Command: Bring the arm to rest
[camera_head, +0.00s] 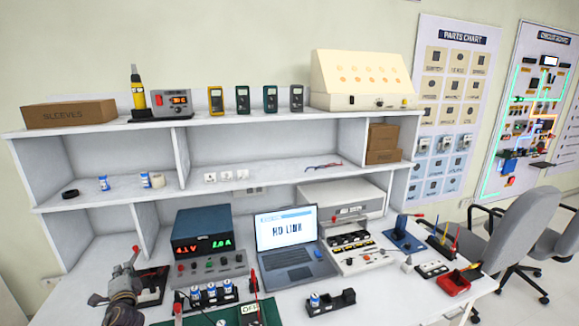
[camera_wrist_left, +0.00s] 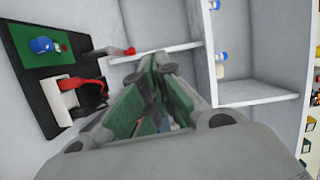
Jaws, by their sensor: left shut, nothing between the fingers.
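My left gripper (camera_head: 128,268) is at the left end of the white bench in the head view, raised in front of a dark board (camera_head: 153,283). In the left wrist view its green-padded fingers (camera_wrist_left: 157,72) are closed together with nothing between them. A red tip shows close by the fingers in the head view; I cannot tell what it belongs to. My right gripper is not in view.
In the left wrist view a black board (camera_wrist_left: 25,85) with a green panel, a blue knob and a red lever is at the left. A power supply (camera_head: 202,232), a laptop (camera_head: 287,240) and a fuse holder row (camera_head: 208,297) stand on the bench. White shelves (camera_head: 150,195) rise behind.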

